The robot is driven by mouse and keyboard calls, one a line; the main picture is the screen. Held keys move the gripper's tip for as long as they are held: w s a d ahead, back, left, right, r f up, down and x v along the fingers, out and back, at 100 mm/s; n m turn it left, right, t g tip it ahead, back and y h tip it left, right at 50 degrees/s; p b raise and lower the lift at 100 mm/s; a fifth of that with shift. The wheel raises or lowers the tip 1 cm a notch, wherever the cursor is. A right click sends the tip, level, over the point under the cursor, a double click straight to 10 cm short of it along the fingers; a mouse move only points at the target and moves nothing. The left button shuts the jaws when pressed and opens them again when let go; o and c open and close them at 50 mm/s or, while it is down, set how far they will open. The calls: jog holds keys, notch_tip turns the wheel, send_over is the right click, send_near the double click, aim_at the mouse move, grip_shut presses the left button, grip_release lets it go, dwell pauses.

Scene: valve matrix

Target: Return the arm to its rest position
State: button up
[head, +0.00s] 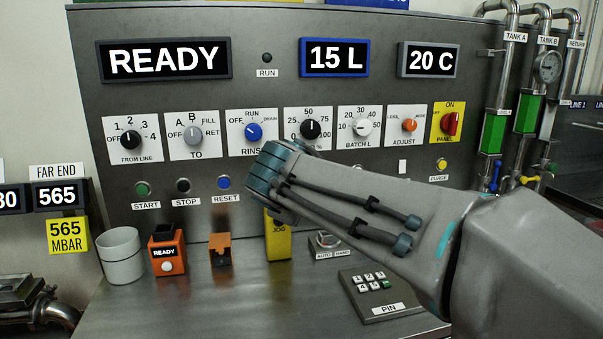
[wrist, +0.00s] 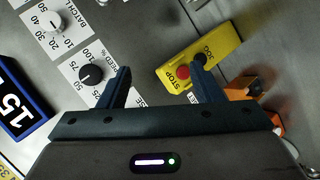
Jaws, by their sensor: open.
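My arm (head: 360,200) reaches in from the right edge across the front of the control panel (head: 380,85) in the head view. Its teal joint covers the area below the rinse knob and the upper part of the yellow jog box (head: 277,245). My gripper does not show clearly in the head view. In the wrist view my gripper (wrist: 160,72) is open, with nothing between its two dark fingers. Beyond the fingers are the black speed knob (wrist: 90,75) and the yellow jog box with its red stop button (wrist: 183,71). The fingers appear apart from the panel.
A grey cup (head: 121,258), an orange ready box (head: 167,250), a small orange holder (head: 220,252) and a PIN keypad (head: 380,293) stand on the metal counter (head: 250,305). Pipes with green gauges (head: 494,133) rise at the right. The front counter is mostly clear.

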jog(key=s+d+f+m+g+h+p, duration=0.1)
jog(key=s+d+f+m+g+p, duration=0.15)
jog(key=s+d, duration=0.3)
jog(key=s+d+f+m+g+p, duration=0.1)
jog(key=s+d+m+g+p, duration=0.25)
jog(key=d, duration=0.35)
jog(key=s+d+f+m+g+y+p, duration=0.1)
jog(key=s+f+m+p, duration=0.1)
jog(key=s, duration=0.4)
jog(key=s+d+f+m+g+y+p, duration=0.1)
jog(key=s+d+f+m+g+p, duration=0.1)
jog(key=s, duration=0.5)
jog(key=f+m+p, duration=0.1)
jog(key=m+p, duration=0.1)
jog(key=shift+s+f+m+p, duration=0.15)
jog(key=shift+s+m+p, duration=0.15)
jog(key=shift+p, duration=0.1)
jog(key=shift+w, duration=0.1)
